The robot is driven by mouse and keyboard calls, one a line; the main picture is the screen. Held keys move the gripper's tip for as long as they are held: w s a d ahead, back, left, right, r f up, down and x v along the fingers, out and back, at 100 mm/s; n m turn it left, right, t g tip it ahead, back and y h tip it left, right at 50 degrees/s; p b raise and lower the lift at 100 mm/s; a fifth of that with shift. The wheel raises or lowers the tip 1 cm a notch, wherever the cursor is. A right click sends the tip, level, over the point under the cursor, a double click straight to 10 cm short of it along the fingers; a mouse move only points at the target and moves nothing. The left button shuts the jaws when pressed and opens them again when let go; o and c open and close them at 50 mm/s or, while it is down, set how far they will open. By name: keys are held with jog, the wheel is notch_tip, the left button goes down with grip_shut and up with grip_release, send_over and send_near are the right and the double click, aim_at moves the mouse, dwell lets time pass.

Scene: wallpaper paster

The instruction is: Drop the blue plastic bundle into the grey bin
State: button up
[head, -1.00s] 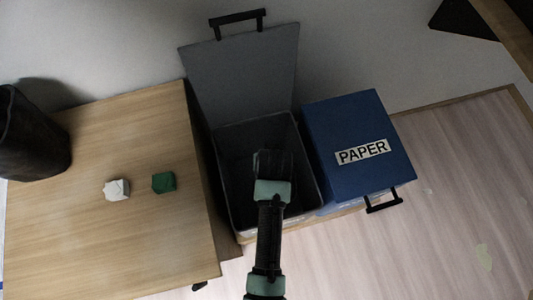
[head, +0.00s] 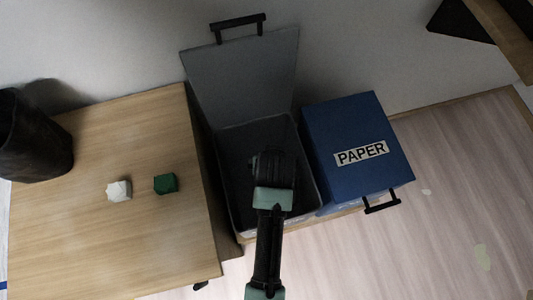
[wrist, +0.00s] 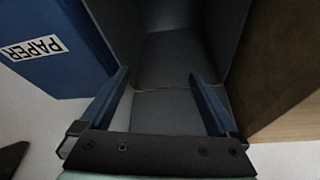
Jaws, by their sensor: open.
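The grey bin (head: 229,180) stands with its lid (head: 245,70) raised against the wall. My gripper (head: 256,165) is over the bin's opening in the head view. In the wrist view, my gripper (wrist: 159,74) has its two blue fingers spread wide apart, with nothing between them. The dark grey inside of the bin (wrist: 185,55) shows past the fingers and looks empty where I can see it. I see no blue plastic bundle in either view; part of the bin's inside is hidden behind my gripper in the head view.
A closed blue bin marked PAPER (head: 350,125) stands right of the grey bin. A wooden table (head: 110,240) on the left holds a white crumpled piece (head: 118,190), a green block (head: 165,184) and a black container (head: 32,140). Open floor (head: 440,230) lies to the right.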

jog(key=p+v, duration=0.1)
jog(key=v, duration=0.7)
jog(key=shift+r, duration=0.2)
